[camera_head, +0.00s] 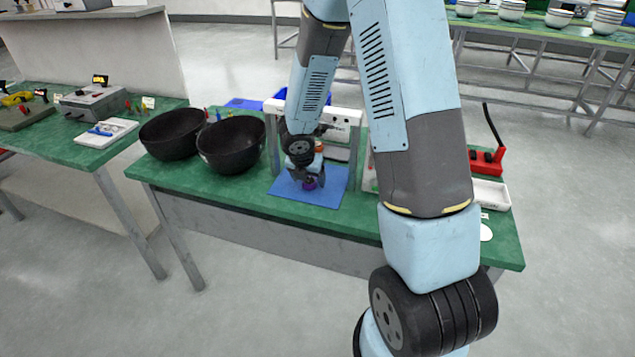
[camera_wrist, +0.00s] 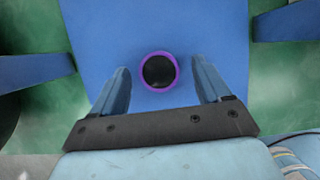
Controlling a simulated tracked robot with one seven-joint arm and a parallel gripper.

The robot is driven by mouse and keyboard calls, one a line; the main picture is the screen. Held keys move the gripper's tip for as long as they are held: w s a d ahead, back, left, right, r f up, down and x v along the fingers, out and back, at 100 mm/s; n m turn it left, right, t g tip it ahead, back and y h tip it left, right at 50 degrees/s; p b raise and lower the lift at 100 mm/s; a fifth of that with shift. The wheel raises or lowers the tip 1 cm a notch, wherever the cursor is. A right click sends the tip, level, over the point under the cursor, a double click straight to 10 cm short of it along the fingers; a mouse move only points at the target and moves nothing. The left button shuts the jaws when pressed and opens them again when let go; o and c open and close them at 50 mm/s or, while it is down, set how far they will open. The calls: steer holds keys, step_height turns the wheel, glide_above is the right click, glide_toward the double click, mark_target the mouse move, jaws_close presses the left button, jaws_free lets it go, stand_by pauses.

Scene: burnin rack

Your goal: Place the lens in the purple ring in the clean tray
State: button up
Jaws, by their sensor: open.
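The lens in the purple ring (camera_wrist: 158,70) shows in the wrist view as a dark disc with a purple rim. It lies on the blue mat (camera_wrist: 200,25). My gripper (camera_wrist: 160,80) is open, with one finger on each side of the lens and a gap to both. In the head view my gripper (camera_head: 308,178) is low over the blue mat (camera_head: 315,195), and a bit of the purple ring (camera_head: 309,184) shows beneath it. Which tray is the clean tray I cannot tell; a white tray (camera_head: 491,193) stands at the table's right end, partly behind my arm.
Two black bowls (camera_head: 172,133) (camera_head: 232,144) stand left of the mat. A white frame (camera_head: 355,145) rises around the mat's back and sides, close to my gripper. A red holder with a black rod (camera_head: 487,160) stands at the right. A blue bin (camera_head: 282,95) is behind.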

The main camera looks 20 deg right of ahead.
steer(key=shift+f, duration=0.25)
steer(key=c, duration=1.2)
